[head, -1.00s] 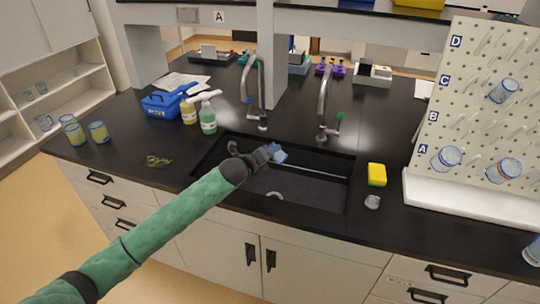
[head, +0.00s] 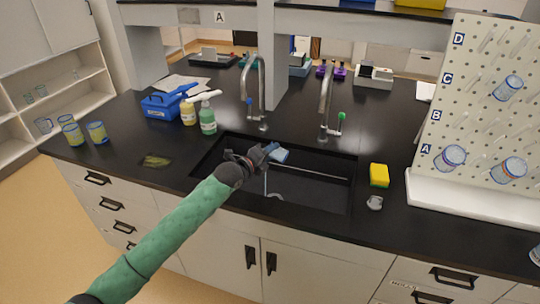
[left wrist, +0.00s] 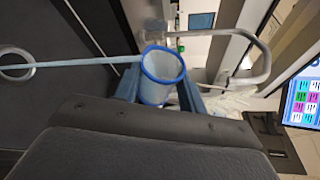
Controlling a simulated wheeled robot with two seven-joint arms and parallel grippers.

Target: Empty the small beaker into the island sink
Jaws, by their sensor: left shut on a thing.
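My left gripper (head: 268,153) is over the island sink (head: 318,190), shut on the small beaker (head: 279,155). In the left wrist view the beaker (left wrist: 162,80) has a blue rim and sits between the two fingers (left wrist: 160,92), its mouth facing the camera. It looks tilted. A thin pale stream (left wrist: 90,65) runs from its rim to the ring-shaped drain (left wrist: 15,64). In the head view the stream (head: 266,183) drops below the gripper to the drain (head: 275,197). How much liquid is left inside I cannot tell. My right gripper is not in view.
Two curved taps (head: 326,100) stand behind the sink. Soap bottles (head: 207,118) and a blue caddy (head: 165,104) are behind left. Several yellowish beakers (head: 97,132) stand at far left. A yellow sponge (head: 379,175) lies right of the sink, before a pegboard (head: 480,110) with beakers.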

